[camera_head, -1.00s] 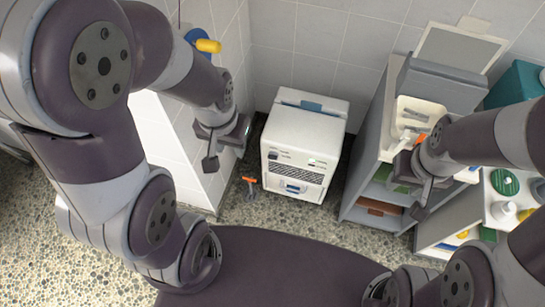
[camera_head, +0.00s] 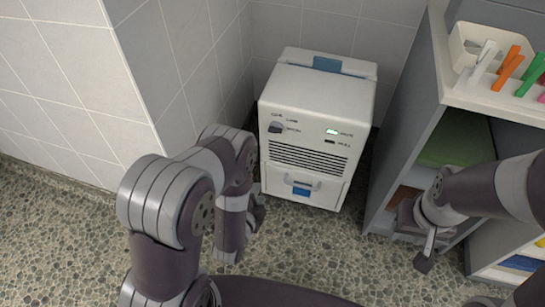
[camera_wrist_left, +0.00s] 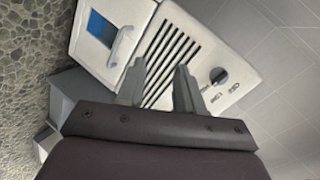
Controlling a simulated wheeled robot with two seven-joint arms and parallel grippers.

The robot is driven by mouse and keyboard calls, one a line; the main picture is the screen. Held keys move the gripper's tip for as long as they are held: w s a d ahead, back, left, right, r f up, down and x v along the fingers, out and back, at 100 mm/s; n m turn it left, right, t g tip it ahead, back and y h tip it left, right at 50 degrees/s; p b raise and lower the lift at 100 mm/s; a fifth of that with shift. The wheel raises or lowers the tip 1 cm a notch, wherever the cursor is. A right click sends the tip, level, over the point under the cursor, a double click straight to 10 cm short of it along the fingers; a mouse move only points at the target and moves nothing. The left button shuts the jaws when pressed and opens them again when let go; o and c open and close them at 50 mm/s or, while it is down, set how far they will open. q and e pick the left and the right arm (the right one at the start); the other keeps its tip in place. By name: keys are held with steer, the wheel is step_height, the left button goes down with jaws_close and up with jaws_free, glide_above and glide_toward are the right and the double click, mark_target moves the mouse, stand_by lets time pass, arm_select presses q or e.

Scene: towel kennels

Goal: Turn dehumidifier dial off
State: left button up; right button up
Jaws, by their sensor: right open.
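The white dehumidifier (camera_head: 318,110) stands on the floor in the wall corner. Its dark dial (camera_head: 275,127) is at the upper left of the front panel, with small labels around it. A small green-lit display (camera_head: 332,131) is at the right. In the left wrist view the dial (camera_wrist_left: 218,76) is beyond and right of the fingers. My left gripper (camera_wrist_left: 158,85) is open and empty in front of the vent slots, apart from the dial. In the head view my left gripper (camera_head: 257,207) is low at the machine's left front, partly hidden. My right gripper (camera_head: 412,238) is open and empty before the shelf.
A grey shelf unit (camera_head: 408,122) stands close on the dehumidifier's right, with a cream bin (camera_head: 461,47) and colored items on top. A tiled wall (camera_head: 180,60) bounds the left. Pebbled floor (camera_head: 60,225) is free at the front left.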

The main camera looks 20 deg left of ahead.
mark_target(275, 129)
arm_select(q)
step_height(275, 129, up, 9)
steer(key=w+m+t, duration=0.3)
steer(key=m+t, duration=0.1)
steer(key=t, duration=0.1)
steer(key=w+b, duration=0.1)
steer(key=w, duration=0.3)
steer(key=w+b, duration=0.2)
steer(key=w, duration=0.2)
steer(key=w+b, duration=0.2)
steer(key=w, duration=0.2)
steer(key=shift+w+d+f, duration=0.1)
steer(key=shift+d+f, duration=0.05)
steer(key=shift+d, duration=0.15)
jaws_close()
